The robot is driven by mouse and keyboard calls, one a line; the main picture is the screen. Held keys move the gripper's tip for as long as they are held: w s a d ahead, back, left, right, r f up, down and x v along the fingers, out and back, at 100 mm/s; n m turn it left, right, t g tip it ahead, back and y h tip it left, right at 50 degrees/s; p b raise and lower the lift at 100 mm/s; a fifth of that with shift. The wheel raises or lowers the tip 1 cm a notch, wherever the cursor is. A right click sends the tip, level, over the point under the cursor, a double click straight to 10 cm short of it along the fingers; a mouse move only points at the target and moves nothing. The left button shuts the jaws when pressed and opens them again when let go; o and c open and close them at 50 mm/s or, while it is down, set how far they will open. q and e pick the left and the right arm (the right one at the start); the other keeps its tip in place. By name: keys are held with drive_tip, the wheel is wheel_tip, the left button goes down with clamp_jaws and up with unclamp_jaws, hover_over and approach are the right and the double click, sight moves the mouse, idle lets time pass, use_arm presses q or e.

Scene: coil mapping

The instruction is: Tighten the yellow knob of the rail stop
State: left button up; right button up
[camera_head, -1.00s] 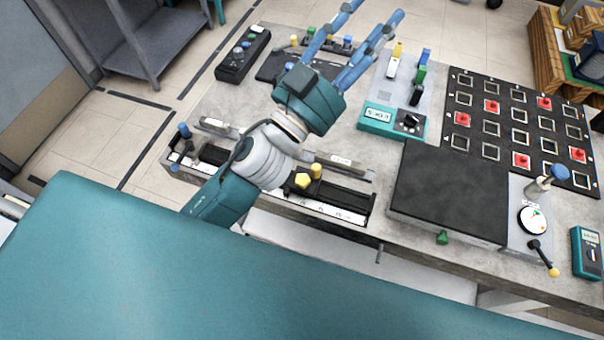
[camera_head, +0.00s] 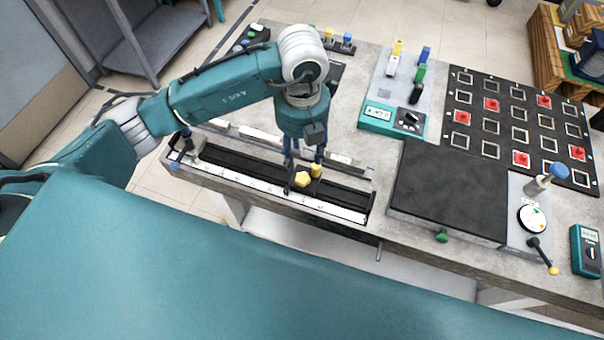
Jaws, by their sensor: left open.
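The rail stop is a dark block on the long black rail (camera_head: 240,167), with a white scale strip (camera_head: 248,181) along its front. Its yellow lobed knob (camera_head: 302,180) faces the front, and a short yellow post (camera_head: 316,171) stands just behind it to the right. My left gripper (camera_head: 304,172) points down over the rail stop. Its blue fingers are open, one to the left of and behind the knob, the other near the yellow post. I cannot tell whether they touch anything. My right gripper is not in view.
Right of the rail lie a flat black plate (camera_head: 448,190), a teal meter box (camera_head: 392,119) and a black grid board (camera_head: 517,125) with red buttons. Blue and yellow knobs stand behind my arm.

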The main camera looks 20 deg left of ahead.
sight(302, 179)
use_arm(q)
wheel_tip(302, 179, down, 9)
drive_tip(key=p, duration=0.3)
drive_tip(key=shift+s+d+f, duration=0.1)
drive_tip(key=shift+f, duration=0.65)
